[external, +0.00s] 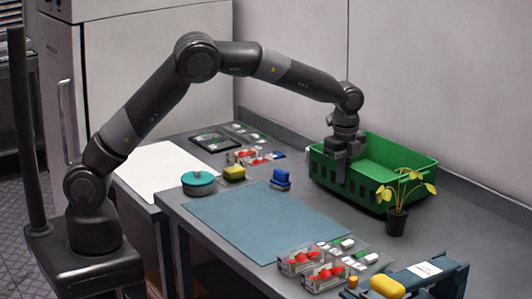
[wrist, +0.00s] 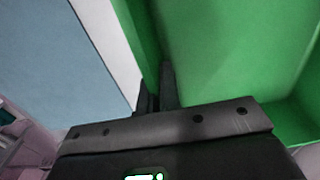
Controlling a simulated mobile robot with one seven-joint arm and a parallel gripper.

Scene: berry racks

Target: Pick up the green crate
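The green crate (external: 405,157) stands upright at the back right of the grey table in the external view; I see no clear gap beneath it. Its green inside wall (wrist: 225,50) fills the right of the wrist view. My gripper (external: 342,172) points down at the crate's left end, over the near wall. In the wrist view its two dark fingers (wrist: 156,90) are close together, one on each side of the thin wall, shut on it. The fingertips are partly hidden by the wall.
A potted plant (external: 397,218) stands close in front of the crate's right end. A blue-grey mat (external: 265,220) lies clear in front. Berry packs (external: 312,265), a teal pot (external: 198,184) and yellow (external: 235,173) and blue (external: 281,179) blocks stand around it.

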